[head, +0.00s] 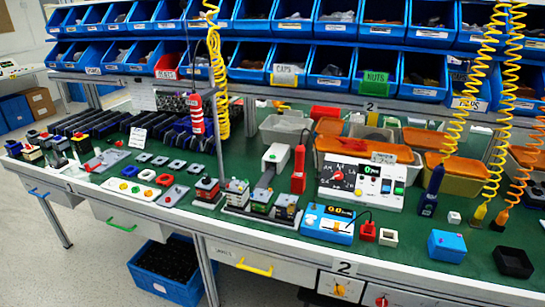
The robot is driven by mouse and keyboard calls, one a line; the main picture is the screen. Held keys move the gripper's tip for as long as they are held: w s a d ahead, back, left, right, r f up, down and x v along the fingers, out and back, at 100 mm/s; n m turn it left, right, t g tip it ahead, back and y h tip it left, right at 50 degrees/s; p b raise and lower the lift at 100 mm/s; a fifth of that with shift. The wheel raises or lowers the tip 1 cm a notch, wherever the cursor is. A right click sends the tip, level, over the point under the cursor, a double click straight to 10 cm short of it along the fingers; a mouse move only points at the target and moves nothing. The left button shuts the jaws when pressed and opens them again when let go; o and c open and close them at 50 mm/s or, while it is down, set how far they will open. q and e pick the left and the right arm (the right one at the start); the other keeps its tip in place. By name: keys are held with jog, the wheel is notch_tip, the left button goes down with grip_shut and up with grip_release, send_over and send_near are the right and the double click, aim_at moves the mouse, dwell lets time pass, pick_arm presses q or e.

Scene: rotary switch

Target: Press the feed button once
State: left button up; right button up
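A white control box (362,201) stands on the green workbench (270,235), right of centre. Its front carries a black dial with a red knob (338,175), a small green-lit display (373,170), and a few coloured buttons, among them a blue one (386,186) and a green one (399,188). The button labels are too small to read, so I cannot tell which is the feed button. A blue device (328,224) with a lit display sits in front of the box. Neither of my grippers shows in the head view.
Yellow (219,70) and orange (513,100) coiled cords hang with tools over the bench. Blue parts bins (331,67) line the back. Small blocks, including a blue box (447,246) and black box (513,262), sit front right. Fixtures (237,194) crowd the left.

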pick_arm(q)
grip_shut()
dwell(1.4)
